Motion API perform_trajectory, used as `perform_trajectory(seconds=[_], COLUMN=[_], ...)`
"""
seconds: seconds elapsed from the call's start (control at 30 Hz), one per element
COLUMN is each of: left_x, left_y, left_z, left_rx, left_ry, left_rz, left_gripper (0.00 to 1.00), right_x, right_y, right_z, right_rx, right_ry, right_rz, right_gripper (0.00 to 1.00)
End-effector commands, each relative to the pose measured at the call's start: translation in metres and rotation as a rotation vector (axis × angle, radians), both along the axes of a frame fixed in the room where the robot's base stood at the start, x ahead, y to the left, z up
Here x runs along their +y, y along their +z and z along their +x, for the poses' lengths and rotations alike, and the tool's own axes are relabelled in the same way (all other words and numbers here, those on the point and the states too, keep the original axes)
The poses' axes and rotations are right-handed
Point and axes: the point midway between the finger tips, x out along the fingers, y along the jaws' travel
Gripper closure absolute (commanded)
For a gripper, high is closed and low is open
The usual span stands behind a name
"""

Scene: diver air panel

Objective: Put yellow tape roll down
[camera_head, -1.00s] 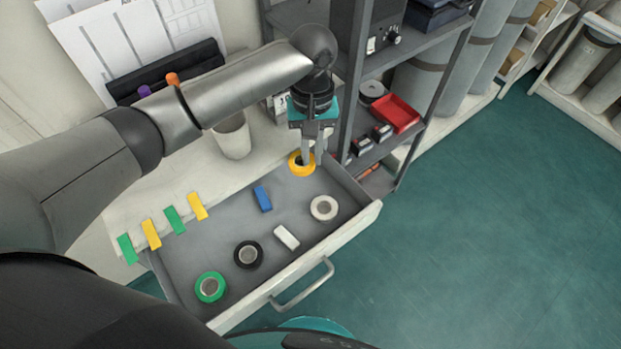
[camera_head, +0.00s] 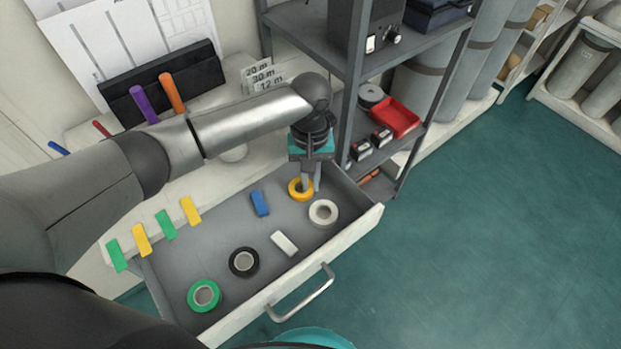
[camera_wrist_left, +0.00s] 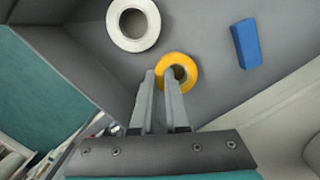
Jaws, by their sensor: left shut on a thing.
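The yellow tape roll (camera_head: 300,190) is at the back right of the open drawer (camera_head: 215,250), near the white tape roll (camera_head: 323,212). My left gripper (camera_head: 310,186) points down into the drawer and is shut on the yellow roll. In the left wrist view the fingertips (camera_wrist_left: 165,75) meet the near left side of the yellow roll (camera_wrist_left: 184,64), one finger reaching into its hole. Whether the roll touches the drawer floor I cannot tell for sure. My right gripper is not in view.
The drawer also holds a blue block (camera_head: 260,203), a white block (camera_head: 284,243), a black tape roll (camera_head: 244,262) and a green tape roll (camera_head: 204,295). A grey shelf post (camera_head: 349,120) stands close behind my left gripper. Bare drawer floor lies left of the blue block.

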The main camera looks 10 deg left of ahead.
Motion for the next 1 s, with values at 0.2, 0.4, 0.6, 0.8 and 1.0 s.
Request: perform_trajectory(seconds=[0.2, 0.4, 0.6, 0.8, 1.0], left_x=[0.0, 0.0, 0.0, 0.0, 0.002], left_y=[0.0, 0.0, 0.003, 0.037, 0.082], left_z=[0.0, 0.0, 0.0, 0.004, 0.009], left_rx=[0.001, 0.001, 0.0, -0.002, -0.003], left_ry=[0.0, 0.0, 0.0, -0.001, -0.001], left_rz=[0.0, 0.0, -0.001, -0.002, -0.002], left_gripper=[0.65, 0.57, 0.57, 0.57, 0.57], right_x=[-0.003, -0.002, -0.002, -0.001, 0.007], right_y=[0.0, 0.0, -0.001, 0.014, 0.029], right_z=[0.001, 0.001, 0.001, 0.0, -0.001], right_rx=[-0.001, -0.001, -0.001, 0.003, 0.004], right_ry=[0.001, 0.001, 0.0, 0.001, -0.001], right_rz=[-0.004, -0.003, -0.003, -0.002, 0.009], right_gripper=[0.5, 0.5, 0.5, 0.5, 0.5])
